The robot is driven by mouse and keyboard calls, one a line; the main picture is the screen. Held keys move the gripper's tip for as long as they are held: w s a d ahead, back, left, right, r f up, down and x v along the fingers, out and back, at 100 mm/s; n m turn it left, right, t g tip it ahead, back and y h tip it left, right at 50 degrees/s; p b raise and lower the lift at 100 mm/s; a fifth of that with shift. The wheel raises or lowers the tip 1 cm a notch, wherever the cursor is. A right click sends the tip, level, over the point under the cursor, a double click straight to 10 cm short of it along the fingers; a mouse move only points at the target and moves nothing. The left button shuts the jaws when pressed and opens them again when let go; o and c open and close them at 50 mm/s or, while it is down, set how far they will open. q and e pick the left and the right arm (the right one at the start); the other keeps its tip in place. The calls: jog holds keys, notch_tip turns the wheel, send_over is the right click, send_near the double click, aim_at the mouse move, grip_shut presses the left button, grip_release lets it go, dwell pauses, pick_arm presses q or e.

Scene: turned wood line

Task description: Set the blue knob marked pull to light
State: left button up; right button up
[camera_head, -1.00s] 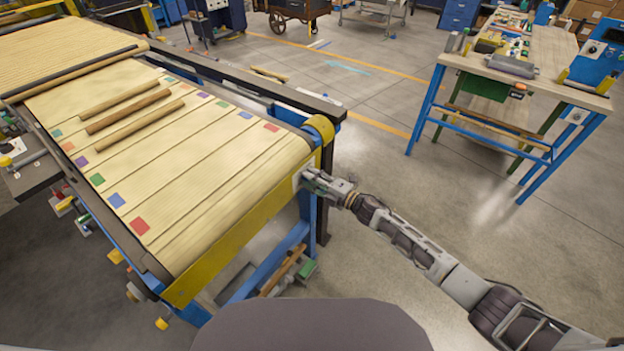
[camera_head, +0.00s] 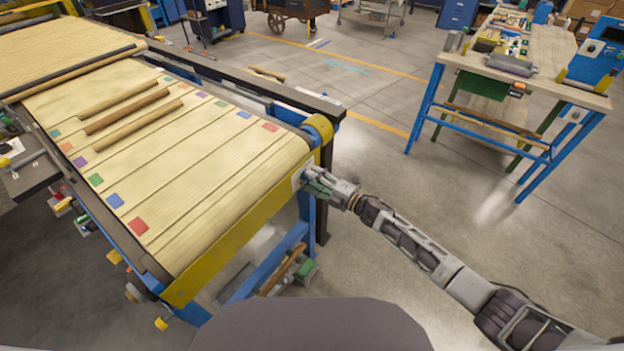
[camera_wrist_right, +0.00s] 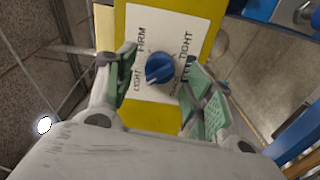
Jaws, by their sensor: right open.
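The blue knob (camera_wrist_right: 160,68) sits on a white label plate (camera_wrist_right: 148,25) fixed to the yellow side of the conveyor. Words are printed around it; one reads FIRM, one at the left looks like LIGHT, and others are partly hidden by a finger. A pale mark shows at the knob's lower left, but I cannot surely tell where it points. My right gripper (camera_wrist_right: 161,77) is open, with its green-padded fingers on either side of the knob, apart from it. In the head view the right gripper (camera_head: 317,181) is at the conveyor's end corner and hides the knob. My left gripper is not in view.
The conveyor belt (camera_head: 235,150) carries several wooden rods and coloured squares. Its blue leg (camera_head: 307,212) stands beside my right gripper. A blue-framed workbench (camera_head: 470,66) stands at the right, with open floor (camera_head: 400,175) between.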

jog(key=v, duration=1)
jog(key=shift+s+d, duration=0.15)
jog(key=shift+d, duration=0.1)
dwell(0.5)
